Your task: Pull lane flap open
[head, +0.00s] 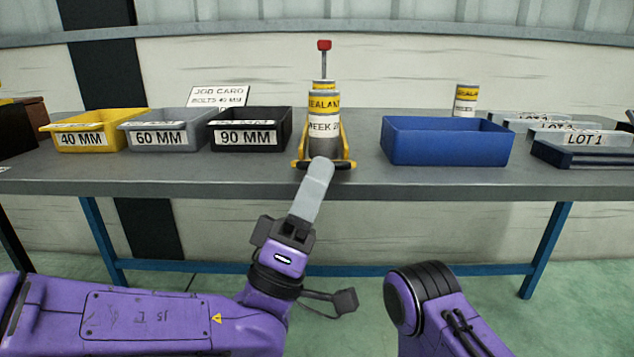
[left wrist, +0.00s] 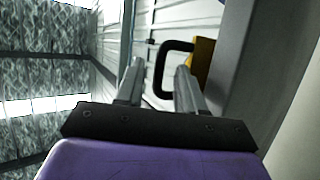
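A yellow frame (head: 346,149) with black ends stands at the table's front edge, around the base of a grey canister labelled SEALANT, WEEK 2 (head: 322,127). I cannot tell for sure that this frame is the lane flap. My left gripper (head: 318,172) reaches up in front of it and covers part of its lower front. In the left wrist view, my gripper (left wrist: 158,75) has its two fingers apart. A black loop handle (left wrist: 161,72) on a yellow part (left wrist: 203,60) shows between and beyond them; contact cannot be told. My right gripper is out of view.
Yellow (head: 85,122), grey (head: 140,138) and black (head: 283,130) bins stand left on the grey table (head: 230,183), with a job card (head: 220,95) behind. A blue bin (head: 446,146), another canister (head: 466,100) and LOT-labelled lanes (head: 580,153) stand right.

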